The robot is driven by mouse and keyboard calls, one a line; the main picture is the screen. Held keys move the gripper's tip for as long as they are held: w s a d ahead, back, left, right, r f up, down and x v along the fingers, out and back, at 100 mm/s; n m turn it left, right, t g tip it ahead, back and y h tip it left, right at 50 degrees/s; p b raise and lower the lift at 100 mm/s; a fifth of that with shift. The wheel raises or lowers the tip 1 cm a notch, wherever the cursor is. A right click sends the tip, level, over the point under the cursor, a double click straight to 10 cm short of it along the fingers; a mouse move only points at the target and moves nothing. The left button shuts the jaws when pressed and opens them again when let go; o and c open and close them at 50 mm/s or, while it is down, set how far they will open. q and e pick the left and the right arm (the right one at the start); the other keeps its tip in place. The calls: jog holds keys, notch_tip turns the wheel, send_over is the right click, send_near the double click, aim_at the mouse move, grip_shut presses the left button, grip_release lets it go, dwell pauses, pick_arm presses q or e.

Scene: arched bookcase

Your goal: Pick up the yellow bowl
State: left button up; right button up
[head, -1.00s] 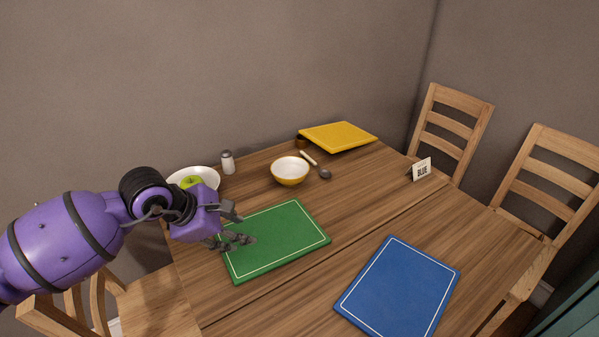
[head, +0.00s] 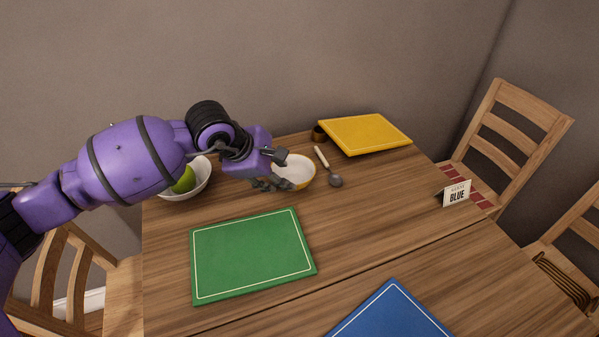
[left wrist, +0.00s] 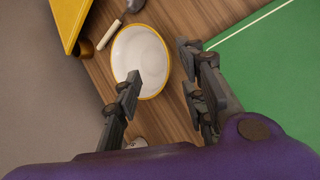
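The yellow bowl (head: 302,172), white inside with a yellow rim, stands upright on the wooden table. In the head view my left gripper (head: 278,168) is at its left side and hides part of it. In the left wrist view the bowl (left wrist: 143,55) lies just ahead of the fingertips. My left gripper (left wrist: 160,85) is open, with its fingers apart and nothing held between them. The left finger overlaps the bowl's near rim in that view; I cannot tell whether they touch. My right gripper is not in view.
A spoon (head: 334,178) lies right of the bowl. A yellow board (head: 365,134) and a small brown pot (head: 319,133) are behind. A white bowl (head: 203,178) with a green apple (head: 184,180) stands left. Green (head: 252,255) and blue (head: 390,318) boards lie in front.

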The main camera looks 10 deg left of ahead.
pick_arm(q)
jog(key=x, duration=0.6)
jog(key=shift+w+d+f, duration=0.15)
jog(key=shift+w+f, duration=0.05)
jog(key=shift+f, duration=0.05)
grip_shut()
